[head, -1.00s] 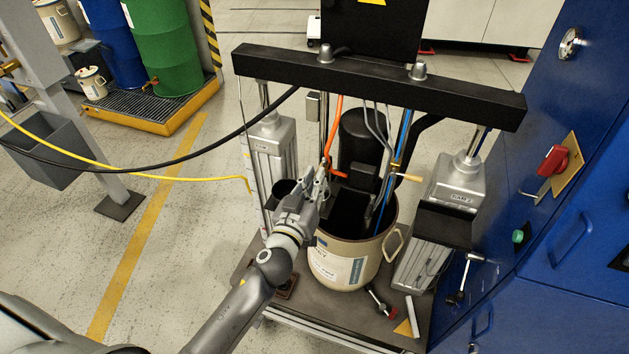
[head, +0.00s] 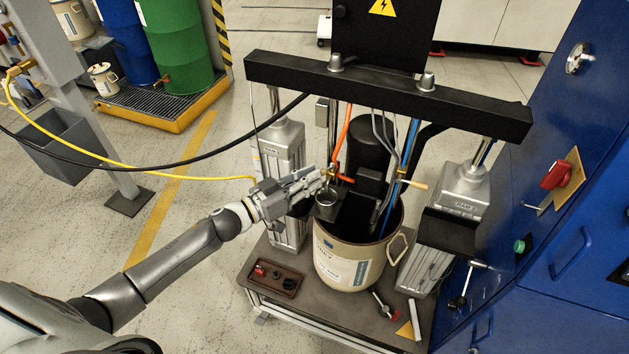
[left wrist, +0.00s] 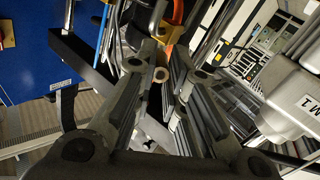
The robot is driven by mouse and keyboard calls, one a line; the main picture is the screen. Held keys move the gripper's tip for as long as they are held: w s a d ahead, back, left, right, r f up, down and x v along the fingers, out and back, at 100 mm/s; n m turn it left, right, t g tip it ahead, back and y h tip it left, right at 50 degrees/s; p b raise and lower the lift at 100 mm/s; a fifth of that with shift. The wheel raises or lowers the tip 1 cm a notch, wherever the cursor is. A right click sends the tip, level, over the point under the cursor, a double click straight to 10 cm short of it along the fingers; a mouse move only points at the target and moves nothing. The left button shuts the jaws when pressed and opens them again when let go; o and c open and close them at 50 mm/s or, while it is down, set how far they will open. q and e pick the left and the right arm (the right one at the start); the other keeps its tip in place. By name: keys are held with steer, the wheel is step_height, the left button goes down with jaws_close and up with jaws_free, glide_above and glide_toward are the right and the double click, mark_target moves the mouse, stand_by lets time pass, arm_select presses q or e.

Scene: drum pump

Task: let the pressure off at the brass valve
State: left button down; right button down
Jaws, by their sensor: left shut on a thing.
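The brass valve (head: 330,173) is a small fitting at the lower end of the orange hose, on the left side of the pump above the drum. My left gripper (head: 324,179) reaches it from the left and is shut on it. My right gripper is not in view.
The beige drum (head: 345,270) stands on the pump's base between two ram posts. A black crossbar (head: 390,92) spans above. Yellow (head: 190,178) and black (head: 200,155) hoses run near my left arm. A blue cabinet (head: 560,130) is on the right.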

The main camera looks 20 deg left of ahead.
arm_select(q)
steer(key=shift+w+a+m+g+h+b, duration=0.6)
steer(key=shift+m+g+h+b, duration=1)
steer(key=shift+b, duration=0.95)
steer(key=shift+w+a+m+g+h+b, duration=0.35)
steer(key=shift+w+m+g+h+b, duration=0.75)
steer(key=shift+g+b, duration=1.25)
steer(key=shift+w+a+m+g+h+b, duration=0.5)
steer(key=shift+m+g+h+b, duration=0.9)
steer(key=shift+b, duration=1.35)
steer(key=shift+g+y, duration=0.25)
steer(key=shift+y, duration=0.05)
steer(key=c, duration=1.6)
jaws_free()
steer(key=shift+c, duration=0.2)
steer(key=shift+o, duration=1)
steer(key=shift+a, duration=0.15)
steer(key=v, duration=1.2)
